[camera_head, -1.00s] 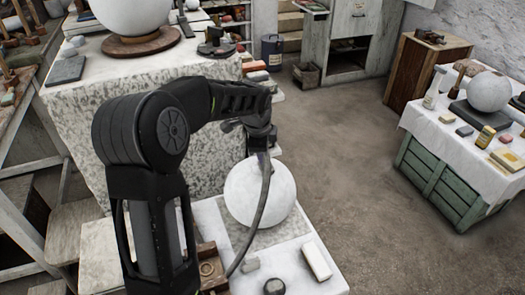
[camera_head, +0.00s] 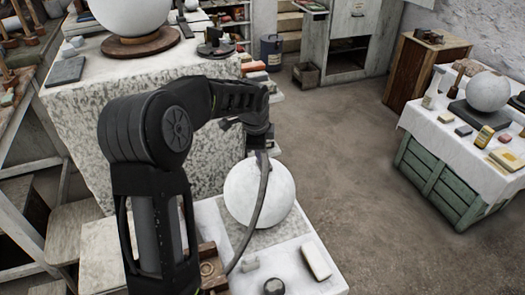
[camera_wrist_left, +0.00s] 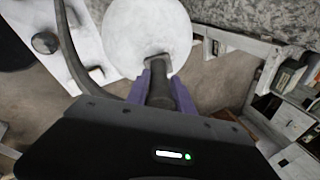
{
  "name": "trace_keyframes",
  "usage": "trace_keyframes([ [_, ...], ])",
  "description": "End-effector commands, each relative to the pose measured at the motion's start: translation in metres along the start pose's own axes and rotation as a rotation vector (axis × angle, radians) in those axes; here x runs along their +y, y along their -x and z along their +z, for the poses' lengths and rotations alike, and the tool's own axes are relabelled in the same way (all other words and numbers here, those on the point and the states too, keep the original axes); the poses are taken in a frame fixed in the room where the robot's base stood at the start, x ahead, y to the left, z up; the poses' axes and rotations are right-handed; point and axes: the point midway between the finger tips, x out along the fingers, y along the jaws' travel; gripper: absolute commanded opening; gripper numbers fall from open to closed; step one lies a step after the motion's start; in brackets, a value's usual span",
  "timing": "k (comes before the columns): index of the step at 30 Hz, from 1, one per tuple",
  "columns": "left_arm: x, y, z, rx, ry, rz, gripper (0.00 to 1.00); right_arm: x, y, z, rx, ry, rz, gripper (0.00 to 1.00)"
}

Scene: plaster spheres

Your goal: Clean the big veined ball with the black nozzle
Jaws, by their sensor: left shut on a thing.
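A big pale ball (camera_head: 259,195) with faint grey mottling rests on a grey mat (camera_head: 284,232) on the near white table; veins are hard to make out. It fills the top of the left wrist view (camera_wrist_left: 147,28). My left gripper (camera_head: 262,151) is just above and behind the ball's top in the head view. Its purple fingers are shut on the black nozzle (camera_wrist_left: 161,90). The nozzle's tip overlaps the ball's edge in the wrist view; I cannot tell whether they touch. A dark hose (camera_head: 258,215) hangs across the ball. My right gripper is not in view.
A pale block (camera_head: 316,261), a dark round knob (camera_head: 274,287) and a wooden box (camera_head: 213,268) lie near the ball. Another large ball (camera_head: 145,14) stands on the stone plinth behind. A third ball (camera_head: 487,92) sits on the right table. Open floor lies between.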

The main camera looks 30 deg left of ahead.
Motion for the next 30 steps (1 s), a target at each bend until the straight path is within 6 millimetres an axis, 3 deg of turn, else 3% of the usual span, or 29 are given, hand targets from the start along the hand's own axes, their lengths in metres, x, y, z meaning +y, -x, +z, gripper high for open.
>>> trace_keyframes([
  [19, -0.014, -0.002, 0.009, -0.002, 0.001, 0.000, 0.00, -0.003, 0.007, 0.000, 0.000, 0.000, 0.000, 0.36],
  [30, -0.012, -0.002, 0.007, -0.002, 0.001, 0.001, 0.00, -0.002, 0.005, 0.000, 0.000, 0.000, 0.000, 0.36],
])
